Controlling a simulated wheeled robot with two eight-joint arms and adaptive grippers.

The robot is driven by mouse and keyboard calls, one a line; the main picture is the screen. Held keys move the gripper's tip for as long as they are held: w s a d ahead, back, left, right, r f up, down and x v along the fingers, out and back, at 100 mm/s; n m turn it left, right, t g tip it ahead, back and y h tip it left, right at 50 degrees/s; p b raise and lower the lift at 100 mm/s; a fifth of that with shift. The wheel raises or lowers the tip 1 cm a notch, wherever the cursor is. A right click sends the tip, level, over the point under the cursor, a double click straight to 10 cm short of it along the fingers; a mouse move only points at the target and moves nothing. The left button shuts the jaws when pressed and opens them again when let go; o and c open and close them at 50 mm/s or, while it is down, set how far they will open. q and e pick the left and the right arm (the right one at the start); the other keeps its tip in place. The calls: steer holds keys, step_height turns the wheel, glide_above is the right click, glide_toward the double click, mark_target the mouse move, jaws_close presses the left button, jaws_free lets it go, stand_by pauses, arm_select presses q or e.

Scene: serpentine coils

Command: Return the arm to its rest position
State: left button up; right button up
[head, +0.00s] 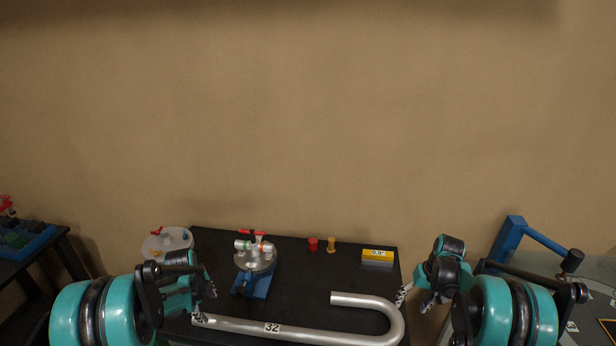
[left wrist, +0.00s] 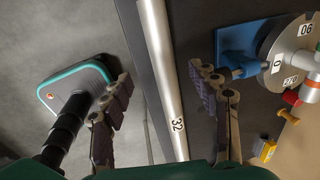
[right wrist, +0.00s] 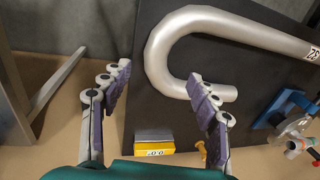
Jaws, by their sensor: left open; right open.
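Two teal and black arms show in the head view. My left gripper (head: 205,292) is over the left end of the black table (head: 300,262). My right gripper (head: 413,297) is at the table's right edge. Both are open and hold nothing. A silver J-shaped tube (head: 350,335) marked 32 lies along the table's front, its bend at the right. In the left wrist view the straight part of the tube (left wrist: 160,60) shows between and beyond the open fingers (left wrist: 165,110). In the right wrist view the tube's bend (right wrist: 160,50) lies beyond the open fingers (right wrist: 165,95).
A blue-based bender (head: 253,275) with a round dial stands left of the table's middle. A red piece (head: 313,244), a yellow piece (head: 331,245) and a yellow-topped block (head: 377,256) stand at the back. A blue frame (head: 510,238) stands right; another table (head: 25,258) stands left.

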arm_select(q)
steer(key=s+d+r+n+t+b, duration=0.2)
steer(key=s+d+r+n+b, duration=0.4)
steer(key=s+d+n+b, duration=0.35)
arm_select(e)
steer(key=s+a+r+t+h, duration=0.2)
steer(key=s+a+r+t, duration=0.1)
steer(key=s+a+r, duration=0.65)
arm_select(q)
steer(key=s+d+f+n+t+b, duration=0.1)
steer(key=s+d+f+n+b, duration=0.1)
steer(key=s, duration=0.5)
steer(key=s+d+f+n+t+b, duration=0.2)
steer(key=s+d+f+n+b, duration=0.1)
steer(key=s+n+b, duration=0.3)
steer(key=shift+s+f+n, duration=0.45)
steer(key=shift+s+n, duration=0.4)
steer(key=shift+s, duration=0.15)
arm_select(e)
steer(key=s+a+f+t, duration=0.2)
steer(key=s+f, duration=0.2)
steer(key=s, duration=0.4)
steer(key=s+a+f+n+t, duration=0.1)
steer(key=s+a+f, duration=0.1)
steer(key=s+f, duration=0.3)
steer(key=s, duration=0.4)
steer(key=shift+f+t, duration=0.15)
steer(key=shift+t, duration=0.25)
